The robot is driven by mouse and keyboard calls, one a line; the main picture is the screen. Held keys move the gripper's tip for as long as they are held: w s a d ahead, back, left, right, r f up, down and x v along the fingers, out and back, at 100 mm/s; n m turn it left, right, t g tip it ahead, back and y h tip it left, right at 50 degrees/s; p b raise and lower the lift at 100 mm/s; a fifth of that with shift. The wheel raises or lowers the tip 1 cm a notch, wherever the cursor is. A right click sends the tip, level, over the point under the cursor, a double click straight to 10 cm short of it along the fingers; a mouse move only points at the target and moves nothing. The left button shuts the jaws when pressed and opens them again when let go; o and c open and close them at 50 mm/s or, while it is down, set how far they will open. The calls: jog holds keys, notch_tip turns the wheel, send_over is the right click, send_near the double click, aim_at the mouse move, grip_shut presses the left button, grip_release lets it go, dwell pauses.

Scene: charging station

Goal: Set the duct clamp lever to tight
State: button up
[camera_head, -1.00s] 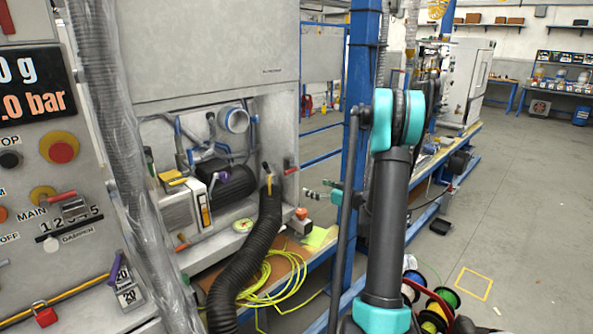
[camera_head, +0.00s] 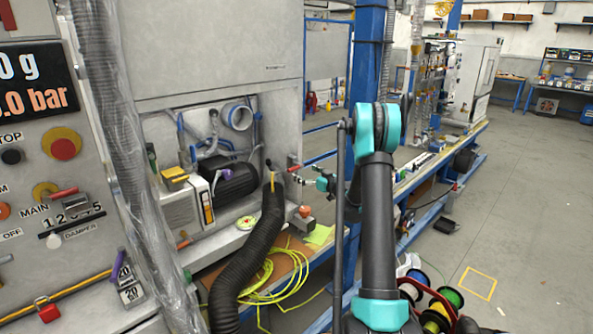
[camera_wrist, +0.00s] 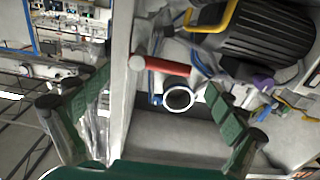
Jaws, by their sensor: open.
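A short red handle (camera_head: 294,168) sticks out at the right edge of the open cabinet bay, beside the top of a black corrugated duct (camera_head: 262,235). I take it for the clamp lever; its setting cannot be read. The red handle (camera_wrist: 165,65) lies roughly crosswise in the wrist view, above the space between my fingers. My gripper (camera_head: 304,179) is open and empty, just right of and slightly below the handle in the head view. Its green-padded fingers are spread apart in the wrist view (camera_wrist: 158,92). I see no contact with the handle.
A blue post (camera_head: 371,60) stands close behind my arm. A yellow hose (camera_head: 275,275) lies coiled on the lower shelf. A plastic-wrapped hose (camera_head: 135,180) crosses the control panel at left. The bay holds a dark motor (camera_head: 233,180). Floor at right is largely clear.

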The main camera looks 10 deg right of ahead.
aim_at(296, 167)
jog(key=shift+x, duration=2.55)
jog(key=shift+c, duration=0.5)
jog(key=c, duration=1.6)
